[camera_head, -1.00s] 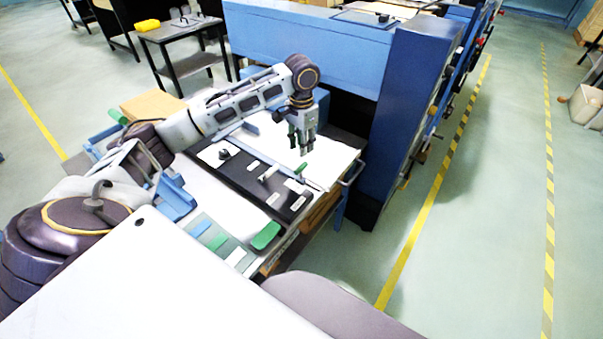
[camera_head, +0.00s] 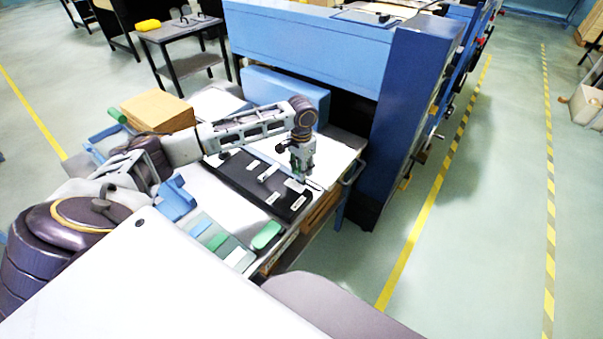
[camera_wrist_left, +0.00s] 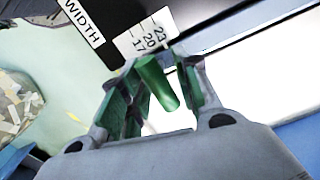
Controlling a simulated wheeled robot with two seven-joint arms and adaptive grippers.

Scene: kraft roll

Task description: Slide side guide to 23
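The side guide shows as a green cylindrical handle (camera_wrist_left: 157,82) in the left wrist view, next to a white scale strip (camera_wrist_left: 147,38) marked 17, 20 and 23 and a WIDTH label (camera_wrist_left: 82,22). My left gripper (camera_head: 299,176) is low over the right end of the black panel (camera_head: 240,170). In the left wrist view my left gripper (camera_wrist_left: 160,85) has its two fingers apart, one on each side of the handle, with a gap visible on the right. The guide's exact reading is hidden by the fingers. My right gripper is not in view.
The panel lies on a white table surface (camera_head: 335,155) below a blue machine (camera_head: 300,40). A brown stack (camera_head: 158,110), blue trays (camera_head: 175,200) and a green block (camera_head: 267,235) are around it. The blue upright housing (camera_head: 410,110) stands close on the right.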

